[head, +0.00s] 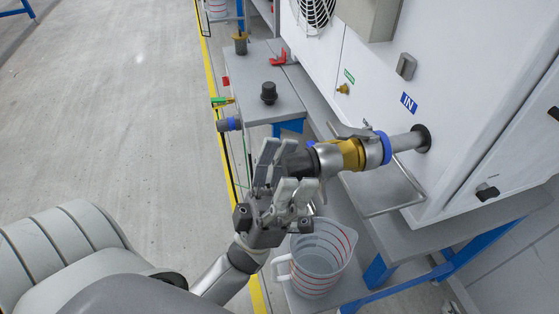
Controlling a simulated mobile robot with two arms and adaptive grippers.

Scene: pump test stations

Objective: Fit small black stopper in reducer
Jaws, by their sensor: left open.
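The black reducer (300,160) sits at the left end of the pipe line out of the white cabinet, joined to a yellow and silver coupling (345,155). A black stopper-like piece (268,92) stands upright on the grey bench; I cannot tell whether it is the small stopper. My left gripper (283,169) is open at the reducer's free end, with its fingers spread and partly covering that end. No stopper can be made out between the fingers, and the reducer's mouth is hidden. My right gripper is out of view.
A clear measuring jug (318,262) with red marks stands just below the gripper. The white cabinet (455,120) with a blue IN label fills the right. A blue-ended pipe (229,124) juts from the bench (245,75). The floor at left is clear beyond a yellow line.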

